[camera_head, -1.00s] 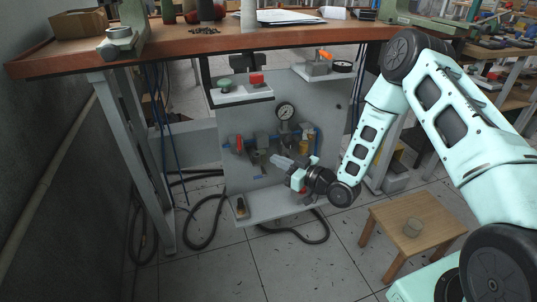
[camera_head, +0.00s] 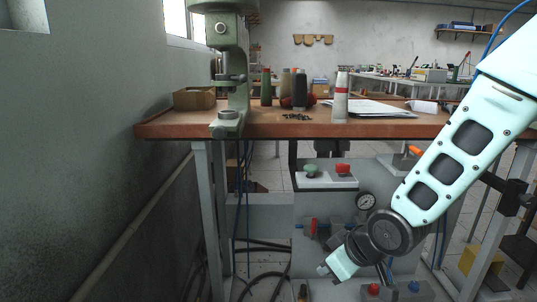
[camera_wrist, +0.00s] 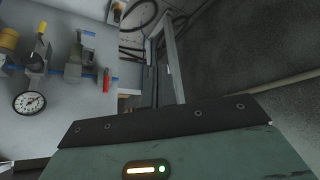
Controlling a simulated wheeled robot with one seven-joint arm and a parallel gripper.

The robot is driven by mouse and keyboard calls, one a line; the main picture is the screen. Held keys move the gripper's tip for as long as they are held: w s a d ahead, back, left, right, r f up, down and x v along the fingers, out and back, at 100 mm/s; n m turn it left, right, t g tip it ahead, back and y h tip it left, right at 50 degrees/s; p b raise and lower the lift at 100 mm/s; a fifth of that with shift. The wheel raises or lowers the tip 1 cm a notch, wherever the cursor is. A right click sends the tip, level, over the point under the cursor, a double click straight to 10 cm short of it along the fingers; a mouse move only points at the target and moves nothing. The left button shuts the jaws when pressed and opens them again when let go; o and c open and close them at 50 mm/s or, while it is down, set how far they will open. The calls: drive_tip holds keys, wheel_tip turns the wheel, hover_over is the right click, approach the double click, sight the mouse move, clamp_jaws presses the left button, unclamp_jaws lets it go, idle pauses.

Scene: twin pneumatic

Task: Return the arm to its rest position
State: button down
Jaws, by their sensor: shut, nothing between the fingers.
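My arm comes in from the upper right in the head view and bends at a dark round joint in front of the grey pneumatic panel (camera_head: 280,217). My gripper (camera_head: 338,265) is at the arm's lower end, pointing down and left. It is shut and empty; its fingertips are hard to make out. The panel (camera_wrist: 60,125) is at the left there, with a round gauge (camera_wrist: 29,102) and a red-handled valve (camera_wrist: 106,80).
The wooden workbench (camera_head: 165,130) stands above the panel, its front edge close to my arm. A panel shelf holds a green button (camera_head: 311,169) and a red one (camera_head: 343,168). A grey wall (camera_head: 80,150) closes the left.

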drive_tip(key=s+d+r+g+h, duration=0.1)
drive_tip(key=s+r+g+h, duration=0.2)
drive_tip(key=s, duration=0.9)
drive_tip(key=s+d+r+g+h, duration=0.15)
drive_tip(key=s+r, duration=0.35)
drive_tip(key=s, duration=0.7)
wheel_tip(320, 180, up, 27)
drive_tip(key=m+p, duration=0.1)
drive_tip(key=p, duration=2.6)
drive_tip(key=shift+w+a+f+g+y, duration=0.15)
drive_tip(key=shift+w+a+g+y, duration=0.2)
drive_tip(key=shift+w+a, duration=0.1)
